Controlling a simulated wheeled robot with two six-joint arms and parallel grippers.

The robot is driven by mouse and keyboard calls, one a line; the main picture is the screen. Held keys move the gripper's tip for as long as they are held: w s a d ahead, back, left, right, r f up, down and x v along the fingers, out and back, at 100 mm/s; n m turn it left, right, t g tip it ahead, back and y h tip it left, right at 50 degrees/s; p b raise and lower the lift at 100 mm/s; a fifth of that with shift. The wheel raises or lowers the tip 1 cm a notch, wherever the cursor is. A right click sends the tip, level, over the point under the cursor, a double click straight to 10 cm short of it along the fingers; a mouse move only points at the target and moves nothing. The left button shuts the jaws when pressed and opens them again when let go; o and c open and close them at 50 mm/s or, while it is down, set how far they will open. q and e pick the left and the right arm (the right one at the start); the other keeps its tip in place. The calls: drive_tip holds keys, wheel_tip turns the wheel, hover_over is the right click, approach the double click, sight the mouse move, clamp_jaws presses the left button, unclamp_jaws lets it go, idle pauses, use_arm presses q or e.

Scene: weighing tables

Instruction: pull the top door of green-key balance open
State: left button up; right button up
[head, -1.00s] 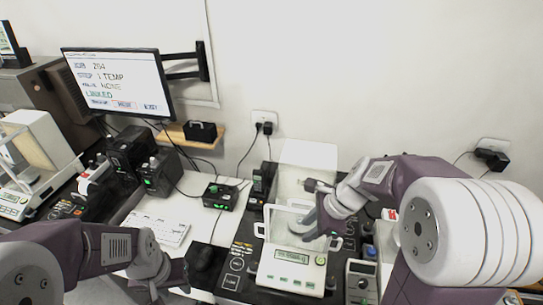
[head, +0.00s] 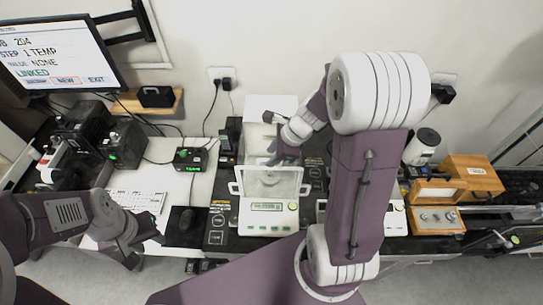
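The green-key balance (head: 266,222) is a white unit with a lit display and a green key at its front right. A clear panel (head: 268,183) with a white frame and a handle at each side stands just behind the display. I cannot tell how far the top door is open. My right gripper (head: 278,158) is over the balance's chamber, just behind that panel; its fingers are small and dark, so I cannot tell whether it is open or touching the door. My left gripper (head: 146,247) is away at the lower left, near the table's front edge, with nothing visible in it.
Wooden boxes (head: 471,176) and a white canister (head: 422,147) are at right. My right arm hides the area right of the balance.

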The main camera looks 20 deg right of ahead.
drive_tip(key=shift+s+a+f, duration=0.15)
drive_tip(key=shift+f, duration=0.2)
drive_tip(key=shift+w, duration=0.25)
clamp_jaws()
drive_tip(key=shift+w, duration=0.1)
idle(0.9)
